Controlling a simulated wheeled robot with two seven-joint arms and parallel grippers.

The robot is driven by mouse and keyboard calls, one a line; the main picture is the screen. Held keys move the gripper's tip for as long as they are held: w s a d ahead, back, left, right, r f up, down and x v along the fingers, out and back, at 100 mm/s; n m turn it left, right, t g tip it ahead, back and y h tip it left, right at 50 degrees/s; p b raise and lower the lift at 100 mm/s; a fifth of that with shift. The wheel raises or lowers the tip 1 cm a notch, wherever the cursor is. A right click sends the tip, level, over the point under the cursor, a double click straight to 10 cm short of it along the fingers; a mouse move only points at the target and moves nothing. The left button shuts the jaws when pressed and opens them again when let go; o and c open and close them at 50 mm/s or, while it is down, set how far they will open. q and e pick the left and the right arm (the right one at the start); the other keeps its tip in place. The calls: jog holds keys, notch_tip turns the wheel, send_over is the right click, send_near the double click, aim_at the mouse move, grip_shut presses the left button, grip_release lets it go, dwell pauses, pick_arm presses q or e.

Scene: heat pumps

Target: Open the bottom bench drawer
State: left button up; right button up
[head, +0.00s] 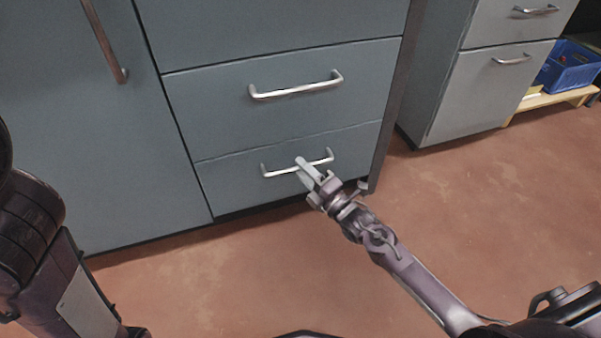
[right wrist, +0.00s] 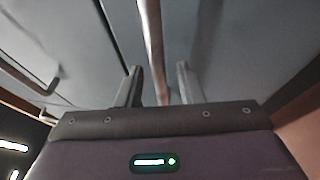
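The bottom drawer (head: 232,186) is a grey-blue front low in the bench, and it looks shut, level with the fronts above. Its silver bar handle (head: 279,172) runs across the front. My right gripper (head: 303,168) reaches in from the lower right to the handle's middle. In the right wrist view, its two fingers (right wrist: 158,88) are apart. The handle bar (right wrist: 152,40) runs between them, with a gap visible on each side. The fingertips partly cover the handle in the head view. My left gripper is out of view.
Another drawer (head: 215,110) with a larger handle (head: 297,88) is directly above. A cupboard door (head: 90,150) is to the left. A second cabinet (head: 480,100) and a blue crate (head: 568,70) stand to the right. The reddish floor (head: 270,265) before the drawer is clear except for my arm.

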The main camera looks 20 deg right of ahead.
jog(key=shift+w+a+r, duration=0.1)
jog(key=shift+w+a, duration=0.2)
jog(key=shift+w, duration=0.3)
grip_shut()
jog(key=shift+s, duration=0.15)
